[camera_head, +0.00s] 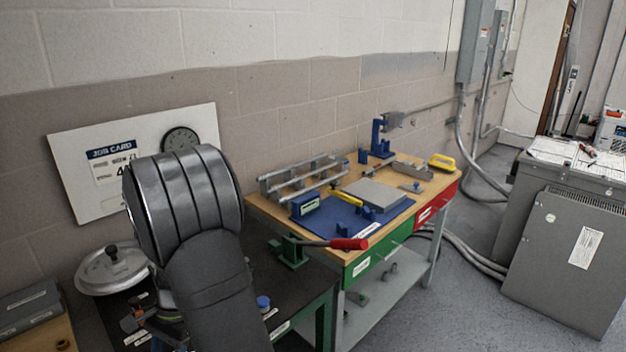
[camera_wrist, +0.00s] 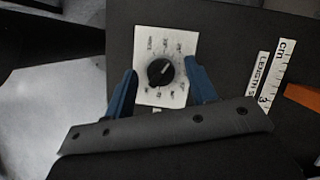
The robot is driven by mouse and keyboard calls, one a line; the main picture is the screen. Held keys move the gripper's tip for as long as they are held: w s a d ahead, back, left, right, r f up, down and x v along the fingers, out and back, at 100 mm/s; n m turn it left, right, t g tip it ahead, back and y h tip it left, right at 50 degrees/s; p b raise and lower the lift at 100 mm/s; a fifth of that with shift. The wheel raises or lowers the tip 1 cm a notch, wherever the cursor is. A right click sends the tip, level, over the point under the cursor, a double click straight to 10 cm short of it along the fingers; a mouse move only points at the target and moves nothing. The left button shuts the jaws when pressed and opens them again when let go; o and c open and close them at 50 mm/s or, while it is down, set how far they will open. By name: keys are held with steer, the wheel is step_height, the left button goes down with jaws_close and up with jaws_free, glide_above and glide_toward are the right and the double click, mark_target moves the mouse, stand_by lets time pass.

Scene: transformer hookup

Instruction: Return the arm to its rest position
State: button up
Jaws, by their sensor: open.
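In the wrist view my gripper (camera_wrist: 160,68) has its two blue fingers spread apart with nothing between them. A white panel with a round black knob (camera_wrist: 160,71) and printed marks around it shows beyond and between the fingertips. I cannot tell whether the fingers touch the panel. In the head view my grey arm rises in the left foreground and bends over. It hides much of the dark bench behind it, and I cannot make out the gripper clearly there.
A pale ruler strip (camera_wrist: 273,75) and an orange piece (camera_wrist: 303,97) lie right of the knob panel. A job card board (camera_head: 75,180) leans at the wall; a lidded pan (camera_head: 112,268) is left of my arm. A workbench with a blue mat (camera_head: 345,228) stands right; grey cabinet (camera_head: 572,265) farther right.

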steer(key=m+y, duration=0.1)
steer(key=m, duration=0.2)
steer(key=shift+s+d+m+t, duration=0.1)
steer(key=shift+m+t, duration=0.3)
steer(key=shift+v, duration=0.75)
steer(key=o, duration=1.1)
steer(key=w+a+r+t+h, duration=0.1)
steer(key=w+a+r, duration=0.3)
steer(key=r, duration=0.3)
steer(key=w+a+r+t+h, duration=0.1)
steer(key=w+a+r, duration=0.35)
steer(key=r, duration=0.35)
steer(key=w+a+r+t+h, duration=0.1)
steer(key=w+a+r, duration=0.25)
steer(key=r, duration=0.35)
steer(key=f, duration=0.6)
steer(key=a+f, duration=0.1)
steer(key=f, duration=0.2)
steer(key=shift+s+f, duration=0.4)
step_height(320, 180, up, 10)
steer(key=shift+r, duration=0.1)
